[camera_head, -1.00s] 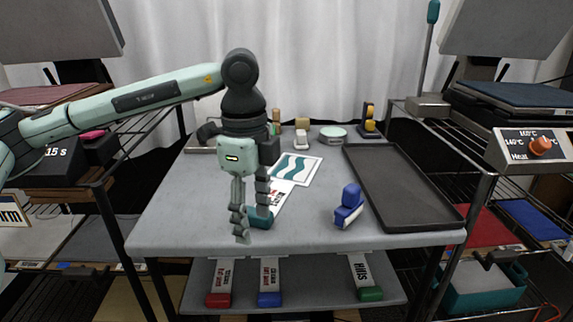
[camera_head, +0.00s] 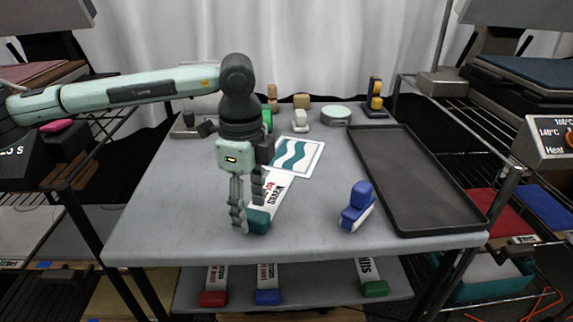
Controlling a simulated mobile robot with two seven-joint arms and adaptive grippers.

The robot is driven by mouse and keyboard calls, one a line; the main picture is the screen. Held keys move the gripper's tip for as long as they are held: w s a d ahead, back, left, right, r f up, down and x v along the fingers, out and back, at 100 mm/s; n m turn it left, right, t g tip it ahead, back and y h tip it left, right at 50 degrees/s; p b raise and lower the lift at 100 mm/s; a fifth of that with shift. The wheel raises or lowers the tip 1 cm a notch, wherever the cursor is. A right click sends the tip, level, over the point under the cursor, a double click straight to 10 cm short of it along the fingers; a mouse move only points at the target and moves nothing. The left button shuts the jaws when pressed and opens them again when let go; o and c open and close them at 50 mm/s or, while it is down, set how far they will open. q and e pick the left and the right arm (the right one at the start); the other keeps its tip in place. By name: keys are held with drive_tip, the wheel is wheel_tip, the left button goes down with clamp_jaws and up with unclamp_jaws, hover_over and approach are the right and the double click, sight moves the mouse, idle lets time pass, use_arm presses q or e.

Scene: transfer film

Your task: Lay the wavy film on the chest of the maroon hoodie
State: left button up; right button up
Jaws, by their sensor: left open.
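The wavy film (camera_head: 316,157), a white-edged sheet with teal waves, lies flat on the grey table, right of my left arm. My left gripper (camera_head: 249,216) points down over the table, open and empty, in front of and left of the film. Its fingers are by a white labelled item with a teal end (camera_head: 284,189); I cannot tell whether they touch it. No hoodie can be made out for certain; a maroon surface (camera_head: 36,72) shows on the press at the left. My right gripper is not in view.
A black tray (camera_head: 418,185) covers the table's right side. A blue hand tool (camera_head: 357,207) stands left of it. Small containers, including a round mint tin (camera_head: 336,115), line the back. Presses and racks flank the table.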

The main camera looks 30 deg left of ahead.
use_arm(q)
wheel_tip(320, 180, down, 2)
clamp_jaws()
drive_tip(key=shift+w, duration=0.1)
idle(0.4)
drive_tip(key=shift+r, duration=0.15)
